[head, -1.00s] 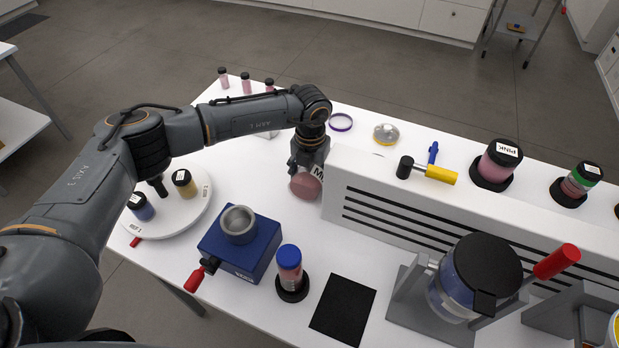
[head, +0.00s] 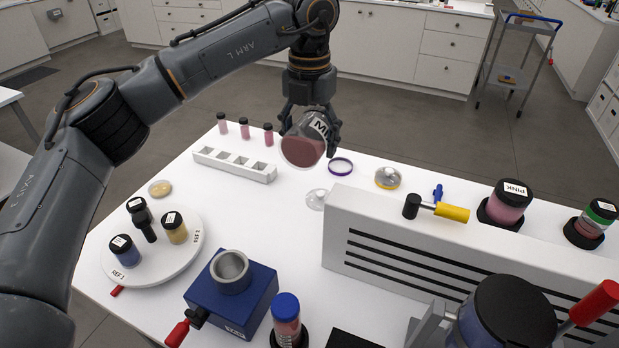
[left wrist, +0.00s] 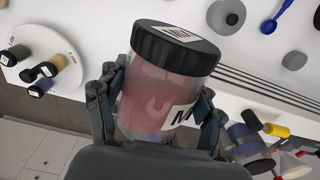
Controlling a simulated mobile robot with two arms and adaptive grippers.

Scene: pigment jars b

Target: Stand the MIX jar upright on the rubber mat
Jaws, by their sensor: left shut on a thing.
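The MIX jar (head: 302,150) is a clear jar of dull red pigment with a white label. My left gripper (head: 310,128) is shut around its side and holds it in the air above the far part of the table, tilted. The lid does not show in the head view. In the left wrist view the jar (left wrist: 165,95) has a black lid with a small label, and the fingers press on both sides. The black rubber mat (head: 352,341) shows only as a strip at the bottom edge of the head view. My right gripper is not in view.
A white slotted housing (head: 420,255) stands right of centre. A blue device with a metal cup (head: 232,300), a blue-capped jar (head: 286,318) and a round white turntable with jars (head: 185,262) are nearer. A white rack (head: 235,165) stands at the back left.

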